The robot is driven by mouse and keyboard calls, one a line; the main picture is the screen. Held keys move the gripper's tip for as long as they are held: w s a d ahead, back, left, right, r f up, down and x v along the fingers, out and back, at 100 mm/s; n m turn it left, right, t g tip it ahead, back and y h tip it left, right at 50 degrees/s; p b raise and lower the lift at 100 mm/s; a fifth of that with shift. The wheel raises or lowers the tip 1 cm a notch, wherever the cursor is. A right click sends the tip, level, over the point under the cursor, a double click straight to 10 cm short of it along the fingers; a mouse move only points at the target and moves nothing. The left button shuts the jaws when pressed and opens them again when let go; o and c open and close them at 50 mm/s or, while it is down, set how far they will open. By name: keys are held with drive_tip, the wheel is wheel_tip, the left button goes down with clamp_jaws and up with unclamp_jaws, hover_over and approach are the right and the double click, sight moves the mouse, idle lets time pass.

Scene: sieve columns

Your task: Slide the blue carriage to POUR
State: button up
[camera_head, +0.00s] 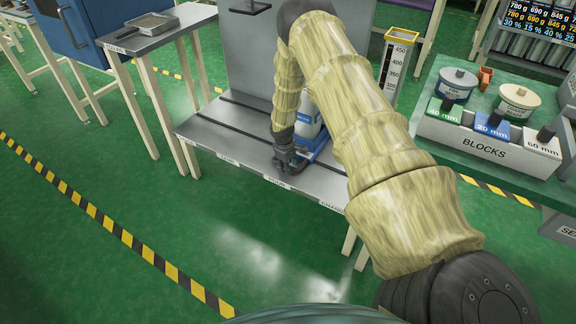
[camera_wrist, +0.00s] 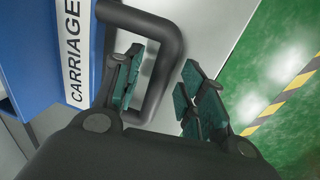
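The blue carriage (camera_head: 318,146) sits on the grey bench (camera_head: 212,128), partly hidden by my arm. The POUR label (camera_head: 277,183) is on the bench's front edge, and the carriage stands roughly behind it; exact alignment cannot be told. In the wrist view the carriage (camera_wrist: 30,60) shows a white CARRIAGE label and a black loop handle (camera_wrist: 172,40). My gripper (camera_wrist: 160,62) is open at the handle; it also shows in the head view (camera_head: 286,164). One finger is inside the loop and the other outside, with a gap to the outer bar.
Dark rails (camera_head: 240,115) run along the bench. The TARE label (camera_head: 228,161) is to the left of POUR and the CHANGE label (camera_head: 333,208) to the right. A tall scale column (camera_head: 396,65) stands behind. A blocks rack (camera_head: 480,145) is at the right.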

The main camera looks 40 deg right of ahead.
drive_tip(key=shift+r, duration=0.1)
wheel_tip(320, 180, up, 12)
drive_tip(key=a, duration=0.2)
drive_tip(key=shift+s+f, duration=0.2)
drive_tip(key=shift+s, duration=0.25)
idle(0.6)
drive_tip(key=s+a+f+m+y, duration=0.1)
drive_tip(key=s+a+f, duration=0.8)
drive_tip(key=a, duration=0.2)
drive_tip(key=s+a+f+m, duration=0.1)
drive_tip(key=s+a+f, duration=0.1)
drive_tip(key=s+a, duration=0.45)
drive_tip(key=s+a+f+m+y, duration=0.15)
drive_tip(key=s+a, duration=0.25)
drive_tip(key=s, duration=0.6)
drive_tip(key=s+a+f+m, duration=0.1)
drive_tip(key=s+a+f, duration=0.3)
drive_tip(key=s, duration=0.5)
drive_tip(key=s+a+r, duration=0.3)
drive_tip(key=s+a, duration=0.1)
drive_tip(key=s, duration=0.4)
wheel_tip(320, 180, up, 18)
drive_tip(key=s+p, duration=0.1)
drive_tip(key=p, duration=1.7)
drive_tip(key=shift+s+d+g, duration=0.2)
drive_tip(key=shift+g, duration=0.2)
